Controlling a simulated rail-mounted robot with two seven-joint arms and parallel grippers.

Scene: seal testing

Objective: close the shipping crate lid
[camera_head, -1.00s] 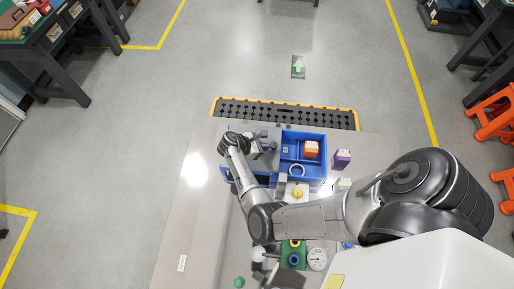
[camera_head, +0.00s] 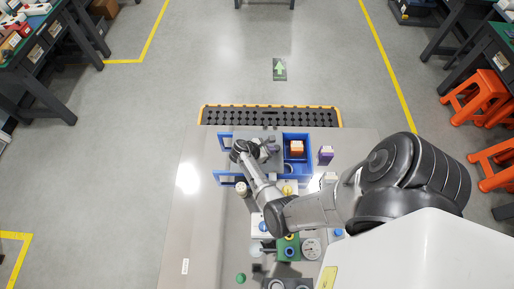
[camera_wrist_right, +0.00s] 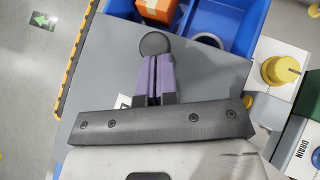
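The blue shipping crate (camera_head: 310,160) sits at the table's far side, its right part open. A flat grey lid panel (camera_head: 270,135) covers its middle; blue rails (camera_head: 224,141) show at the left. The lid also shows in the right wrist view (camera_wrist_right: 215,85), with a round black knob (camera_wrist_right: 154,43) on it. My right gripper (camera_head: 268,147) is over the lid. In the right wrist view its purple fingers (camera_wrist_right: 154,62) are close together, with their tips at the knob; I cannot tell whether they touch it. My left gripper is not in view.
A purple box (camera_head: 326,154) stands right of the crate. A yellow knobbed part (camera_wrist_right: 280,69) and a gauge (camera_head: 311,248) are nearer. The table's left side is clear.

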